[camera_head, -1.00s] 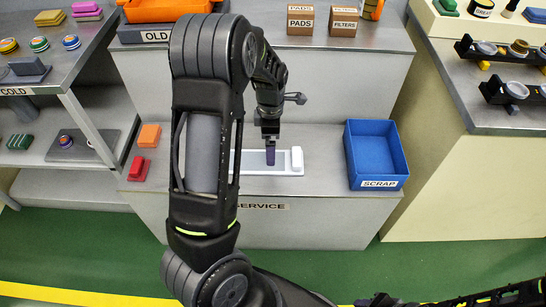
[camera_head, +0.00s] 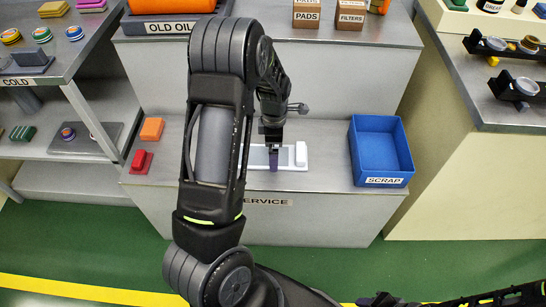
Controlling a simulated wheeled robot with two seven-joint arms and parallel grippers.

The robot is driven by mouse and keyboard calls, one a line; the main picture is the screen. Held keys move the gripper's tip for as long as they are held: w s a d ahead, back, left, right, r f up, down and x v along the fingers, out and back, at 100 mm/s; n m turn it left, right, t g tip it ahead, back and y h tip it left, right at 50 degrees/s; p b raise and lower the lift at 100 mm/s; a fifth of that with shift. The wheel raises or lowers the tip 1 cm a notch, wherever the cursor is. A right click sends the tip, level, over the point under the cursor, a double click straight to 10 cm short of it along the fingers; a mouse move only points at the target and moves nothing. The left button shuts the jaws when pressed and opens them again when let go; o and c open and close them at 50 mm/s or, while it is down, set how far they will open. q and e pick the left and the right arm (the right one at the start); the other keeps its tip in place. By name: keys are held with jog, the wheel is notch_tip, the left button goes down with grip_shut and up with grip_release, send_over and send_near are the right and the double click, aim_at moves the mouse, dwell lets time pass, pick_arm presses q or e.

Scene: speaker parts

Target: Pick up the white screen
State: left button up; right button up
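A flat white piece with a grey inset panel (camera_head: 258,156) lies on the service counter. A small white upright block (camera_head: 300,153) stands at its right end. I cannot tell which of these is the white screen. My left gripper (camera_head: 273,158) points down over the piece, just left of the white block, with a dark purple part at its tip. I cannot tell whether that part is its fingers or a held thing, or whether it touches the panel. My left arm hides the piece's left end. My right gripper (camera_head: 380,300) is low at the bottom edge, its fingers unclear.
A blue scrap bin (camera_head: 381,152) stands right on the counter. An orange block (camera_head: 152,129) and a red piece (camera_head: 141,160) lie left. Behind is a higher shelf with pads (camera_head: 307,14) and filters (camera_head: 351,16) boxes. The counter between white block and bin is clear.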

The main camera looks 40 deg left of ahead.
pick_arm(q)
jog(key=shift+f, duration=0.95)
jog(key=c, duration=1.2)
jog(key=shift+c, duration=0.2)
notch_tip(320, 180, up, 10)
jog(key=p, duration=0.2)
